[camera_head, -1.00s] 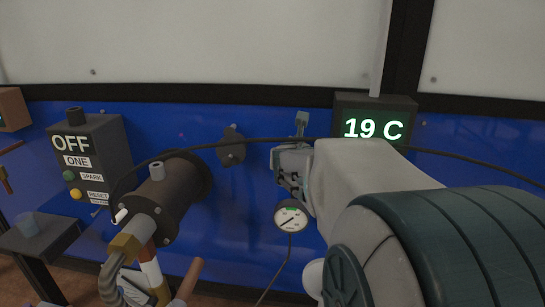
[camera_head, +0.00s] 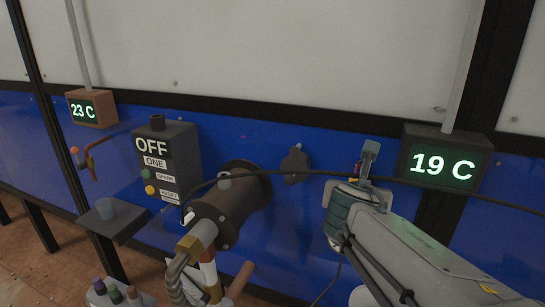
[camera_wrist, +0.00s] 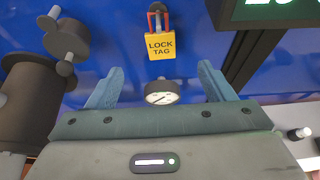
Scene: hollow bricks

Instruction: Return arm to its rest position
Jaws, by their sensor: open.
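My gripper (camera_head: 366,160) is in front of the blue wall panel, left of the 19 C display (camera_head: 442,163). My arm reaches it from the lower right. In the wrist view my gripper (camera_wrist: 158,80) has its two blue fingers wide apart, with nothing held between them. A round dial gauge (camera_wrist: 162,92) shows beyond the gap, and a yellow LOCK TAG padlock (camera_wrist: 160,45) with a red shackle hangs above it. In the head view only a bit of red shows beside the finger, and the gauge is hidden behind my arm.
Left of my gripper, a dark flanged cylinder (camera_head: 232,208) with a hose juts from the wall. A black cable crosses near my gripper.

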